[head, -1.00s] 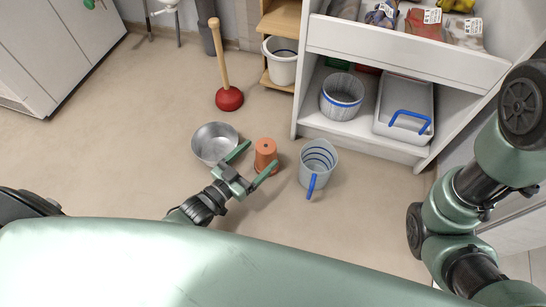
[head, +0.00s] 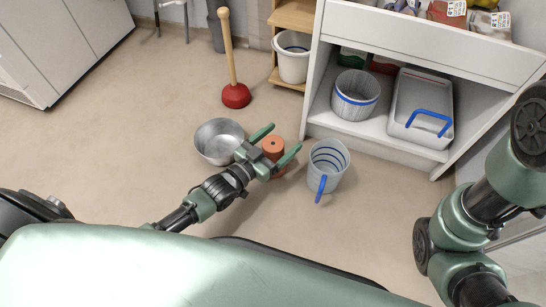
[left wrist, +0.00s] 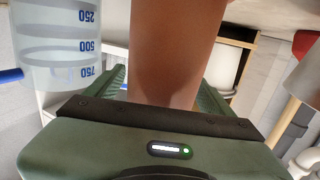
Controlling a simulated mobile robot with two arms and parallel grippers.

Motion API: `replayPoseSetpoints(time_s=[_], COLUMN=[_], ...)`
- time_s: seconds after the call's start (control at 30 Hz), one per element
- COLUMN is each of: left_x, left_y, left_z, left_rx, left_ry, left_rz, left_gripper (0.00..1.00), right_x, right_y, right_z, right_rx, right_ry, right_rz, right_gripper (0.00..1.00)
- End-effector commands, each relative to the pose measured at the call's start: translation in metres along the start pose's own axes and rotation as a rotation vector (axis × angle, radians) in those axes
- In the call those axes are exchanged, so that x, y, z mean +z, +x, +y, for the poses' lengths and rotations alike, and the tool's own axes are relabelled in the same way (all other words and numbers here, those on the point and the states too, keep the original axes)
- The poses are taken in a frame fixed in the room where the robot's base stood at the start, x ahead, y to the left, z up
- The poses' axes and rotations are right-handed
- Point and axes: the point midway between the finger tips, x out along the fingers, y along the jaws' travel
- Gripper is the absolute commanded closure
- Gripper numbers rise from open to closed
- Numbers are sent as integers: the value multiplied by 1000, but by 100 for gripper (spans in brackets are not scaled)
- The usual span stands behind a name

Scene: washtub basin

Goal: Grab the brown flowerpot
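The brown flowerpot (head: 273,148) stands on the floor between a metal bowl and a measuring bucket. My left gripper (head: 279,140) is open, with one finger on each side of the flowerpot. In the left wrist view the flowerpot (left wrist: 176,45) fills the middle, between the green fingers and close to the palm. I cannot tell whether the fingers touch it. Part of the flowerpot is hidden behind the gripper in the head view. My right arm shows at the right, but its gripper is out of view.
A metal bowl (head: 220,141) stands just left of the flowerpot. A grey measuring bucket (head: 328,165) with a blue handle stands just right; it also shows in the left wrist view (left wrist: 60,45). A red plunger (head: 236,95) and a white shelf (head: 400,140) stand behind.

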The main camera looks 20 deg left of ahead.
Motion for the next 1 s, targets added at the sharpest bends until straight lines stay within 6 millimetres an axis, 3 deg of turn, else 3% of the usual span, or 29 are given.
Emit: replayPoseSetpoints(time_s=[0.03, 0.3, 0.73, 0.87, 1.0], left_x=[0, 0, -8, -21, -47], left_y=[0, 0, 0, -1, -2], left_z=[0, 0, 0, 0, 0], left_rx=[0, 0, 0, 0, 0], left_ry=[0, 0, 0, 0, 0], left_rz=[0, 0, 3, 4, 4], left_gripper=[28, 100, 100, 100, 100], right_x=[0, 0, 2, 6, 12], right_y=[0, 0, 6, 16, 35], right_z=[0, 0, 1, 3, 7], right_rx=[0, 0, 0, 0, 0], right_ry=[0, 0, 0, 0, 0], right_rz=[0, 0, 0, 0, -1], right_gripper=[16, 16, 16, 16, 16])
